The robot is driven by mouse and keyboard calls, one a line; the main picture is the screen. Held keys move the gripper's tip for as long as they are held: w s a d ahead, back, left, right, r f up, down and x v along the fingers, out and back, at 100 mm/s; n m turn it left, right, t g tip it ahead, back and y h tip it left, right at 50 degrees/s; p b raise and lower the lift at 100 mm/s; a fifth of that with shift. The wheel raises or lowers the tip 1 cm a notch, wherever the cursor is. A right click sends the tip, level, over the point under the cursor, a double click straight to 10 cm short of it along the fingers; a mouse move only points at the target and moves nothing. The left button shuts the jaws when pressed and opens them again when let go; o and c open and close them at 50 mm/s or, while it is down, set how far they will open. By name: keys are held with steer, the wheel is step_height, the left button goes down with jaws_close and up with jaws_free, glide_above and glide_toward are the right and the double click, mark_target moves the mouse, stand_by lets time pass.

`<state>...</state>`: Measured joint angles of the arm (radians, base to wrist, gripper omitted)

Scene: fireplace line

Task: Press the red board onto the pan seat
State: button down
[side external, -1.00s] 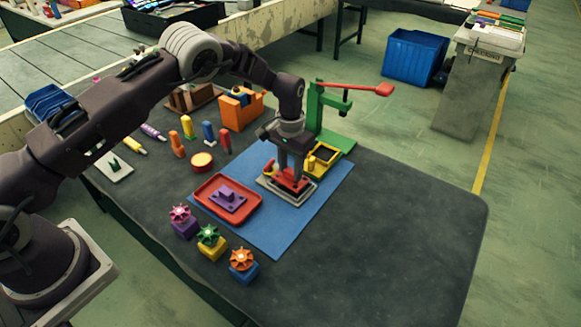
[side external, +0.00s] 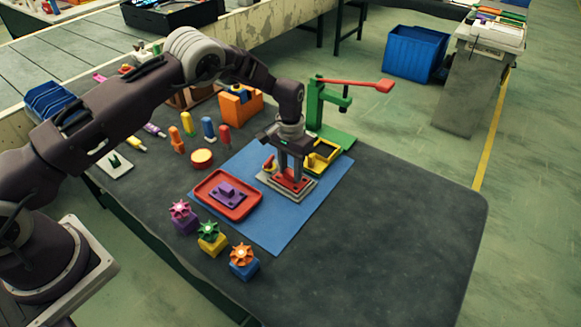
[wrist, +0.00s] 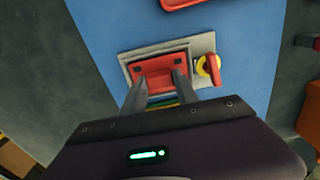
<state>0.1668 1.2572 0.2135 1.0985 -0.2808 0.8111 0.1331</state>
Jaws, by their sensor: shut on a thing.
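The red board (side external: 292,183) lies at the grey pan seat (side external: 302,198), inside its rim as far as I can see. In the wrist view the red board (wrist: 158,72) shows within the grey frame of the seat (wrist: 125,57). I cannot tell whether it is fully down. My gripper (side external: 291,176) points straight down over the seat with its fingers shut on the board. In the wrist view my gripper (wrist: 158,84) hides the board's near edge. A red lever on a yellow disc (wrist: 211,68) sits beside the board on the seat's plate.
A blue mat (side external: 275,235) lies under the seat. A red tray (side external: 238,211) with a purple part (side external: 228,194) is at left. A yellow tray (side external: 325,160) and a green press with a red handle (side external: 350,84) stand close behind my gripper. The table's right side is clear.

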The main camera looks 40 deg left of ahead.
mark_target(291, 172)
steer(key=shift+f, duration=0.2)
steer(key=c, duration=0.9)
jaws_free()
steer(key=shift+o, duration=0.2)
steer(key=shift+r, duration=2.5)
